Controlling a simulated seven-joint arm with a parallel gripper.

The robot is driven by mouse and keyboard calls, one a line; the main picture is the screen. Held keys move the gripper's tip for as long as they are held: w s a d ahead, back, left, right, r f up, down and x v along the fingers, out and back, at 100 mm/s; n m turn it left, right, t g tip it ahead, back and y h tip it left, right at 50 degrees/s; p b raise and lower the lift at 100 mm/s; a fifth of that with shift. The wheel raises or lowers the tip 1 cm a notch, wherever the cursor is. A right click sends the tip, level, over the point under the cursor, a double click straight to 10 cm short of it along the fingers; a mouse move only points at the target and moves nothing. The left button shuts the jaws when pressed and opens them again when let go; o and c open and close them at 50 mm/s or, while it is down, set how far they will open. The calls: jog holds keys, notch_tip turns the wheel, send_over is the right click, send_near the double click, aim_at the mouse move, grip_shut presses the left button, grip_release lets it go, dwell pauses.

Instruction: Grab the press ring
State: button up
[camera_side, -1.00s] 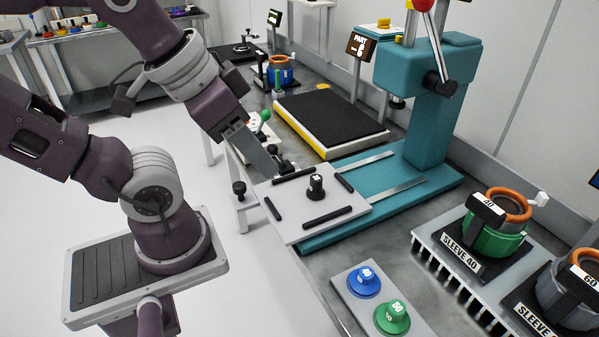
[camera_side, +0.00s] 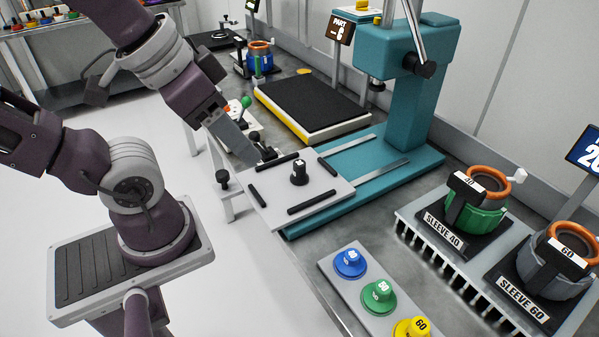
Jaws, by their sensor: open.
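Three coloured stepped pieces stand in a row on a grey tray (camera_side: 329,266) at the lower middle: a blue one (camera_side: 350,263), a green one marked 50 (camera_side: 378,297) and a yellow one marked 60 (camera_side: 412,328), cut by the bottom edge. I cannot tell for sure which piece is the press ring. My gripper (camera_side: 250,158) points down and right near the back left edge of the pale press plate (camera_side: 325,188), away from the coloured pieces. It is open, seen nearly edge-on, and nothing shows in it.
A small black post (camera_side: 299,173) and several black bars sit on the plate. The teal press (camera_side: 408,100) stands behind. Sleeve 40 (camera_side: 476,208) and Sleeve 60 (camera_side: 556,265), with orange-rimmed housings, stand at right. A black-topped platform (camera_side: 313,105) lies further back.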

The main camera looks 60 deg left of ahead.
jog(key=w+a+f+m+g+y, duration=0.3)
jog(key=w+m+g, duration=0.1)
jog(key=w, duration=0.2)
jog(key=m+g+y, duration=0.2)
jog(key=m+y, duration=0.8)
jog(key=m, duration=0.4)
send_near(303, 166)
jog(key=x, duration=0.4)
jog(key=shift+w+f, duration=0.15)
jog(key=shift+f, duration=0.1)
jog(key=x, duration=0.7)
jog(key=shift+a+r, duration=0.1)
jog(key=shift+a, duration=0.2)
jog(key=shift+c, duration=0.4)
jog(key=shift+y, duration=0.3)
grip_shut()
